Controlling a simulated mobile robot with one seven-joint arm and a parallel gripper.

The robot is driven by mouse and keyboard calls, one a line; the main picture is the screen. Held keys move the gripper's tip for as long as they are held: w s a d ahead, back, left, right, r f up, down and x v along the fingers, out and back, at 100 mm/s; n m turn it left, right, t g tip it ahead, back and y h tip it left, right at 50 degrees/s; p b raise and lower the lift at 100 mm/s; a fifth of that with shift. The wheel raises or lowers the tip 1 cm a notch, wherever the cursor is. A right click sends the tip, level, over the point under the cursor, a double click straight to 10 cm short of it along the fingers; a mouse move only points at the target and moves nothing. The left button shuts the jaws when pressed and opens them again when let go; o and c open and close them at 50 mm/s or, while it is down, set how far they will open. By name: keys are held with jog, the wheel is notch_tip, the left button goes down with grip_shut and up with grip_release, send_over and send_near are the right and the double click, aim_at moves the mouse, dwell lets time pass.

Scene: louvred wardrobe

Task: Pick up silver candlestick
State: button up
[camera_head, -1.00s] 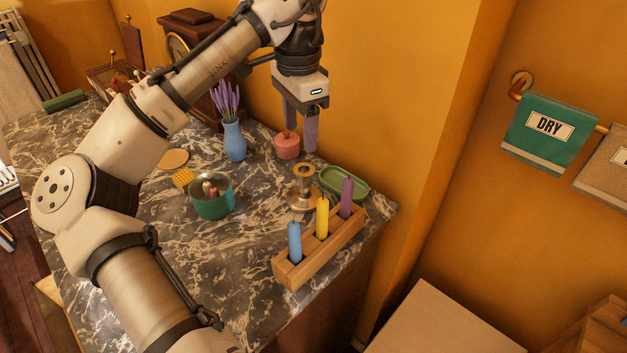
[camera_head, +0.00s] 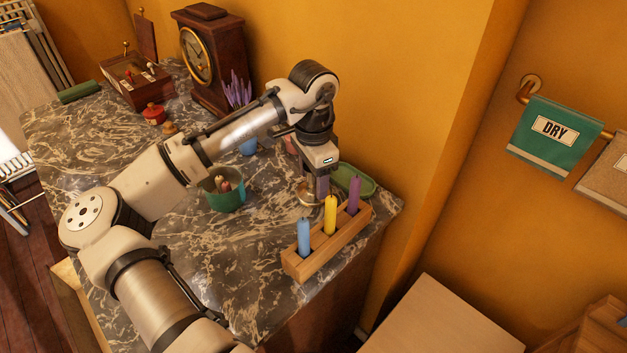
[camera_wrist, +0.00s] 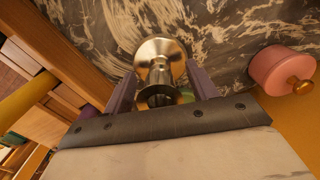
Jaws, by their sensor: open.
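The silver candlestick (camera_wrist: 160,60) stands on the marble top. Its metal is pale and brassy, with a wide round base and a narrower cup. In the head view its base (camera_head: 309,196) shows just under my gripper (camera_head: 322,188), which hides most of the rest. In the wrist view my gripper (camera_wrist: 160,92) has one finger on each side of the candlestick, spread apart. The cup lies between the fingers, near the palm. I cannot tell whether either finger touches it.
A wooden holder (camera_head: 295,267) with blue, yellow and purple candles stands close in front. A green dish (camera_head: 365,183) is just behind right. A pink lidded pot (camera_wrist: 280,70) is nearby. A green pot (camera_head: 226,200) stands left.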

jog(key=shift+f, duration=0.3)
grip_shut()
jog(key=shift+r, duration=0.2)
